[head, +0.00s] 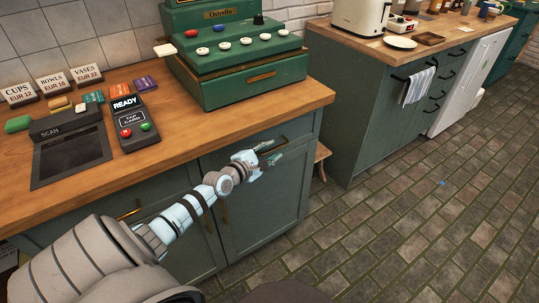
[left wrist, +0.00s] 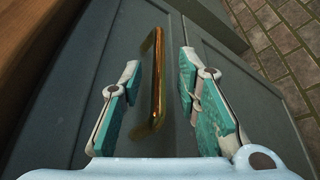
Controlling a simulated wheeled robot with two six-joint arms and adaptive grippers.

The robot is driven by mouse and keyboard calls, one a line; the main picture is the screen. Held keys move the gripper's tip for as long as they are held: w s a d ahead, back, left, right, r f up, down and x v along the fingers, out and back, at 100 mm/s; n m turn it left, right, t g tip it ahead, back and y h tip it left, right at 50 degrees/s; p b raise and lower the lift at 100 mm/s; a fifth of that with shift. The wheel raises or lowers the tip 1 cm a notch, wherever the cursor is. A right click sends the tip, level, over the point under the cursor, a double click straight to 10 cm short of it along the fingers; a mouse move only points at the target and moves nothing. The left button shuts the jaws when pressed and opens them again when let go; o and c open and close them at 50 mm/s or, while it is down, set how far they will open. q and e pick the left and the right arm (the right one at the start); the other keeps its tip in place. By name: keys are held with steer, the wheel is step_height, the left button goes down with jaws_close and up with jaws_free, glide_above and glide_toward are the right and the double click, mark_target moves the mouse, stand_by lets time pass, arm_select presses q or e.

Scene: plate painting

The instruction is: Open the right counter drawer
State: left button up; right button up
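The right counter drawer (head: 300,128) is a green-grey front under the wooden worktop, below the cash register, and looks shut. Its brass bar handle (left wrist: 155,85) shows clearly in the left wrist view; in the head view my gripper mostly covers it. My left gripper (head: 267,158) is at the drawer front. In the left wrist view its open fingers (left wrist: 157,62) with teal pads stand on either side of the handle, with visible gaps, the handle nearer the left finger. Whether the fingertips touch the front cannot be told. My right gripper is out of view.
Below the drawer is a cupboard door (head: 262,215) with a brass handle. A green cash register (head: 240,75), a card reader (head: 135,120) and a scanner (head: 70,155) stand on the worktop. A second counter (head: 365,120) stands further right.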

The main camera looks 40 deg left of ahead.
arm_select(q)
steer(key=shift+c, duration=0.4)
jaws_close()
steer(key=shift+d, duration=0.1)
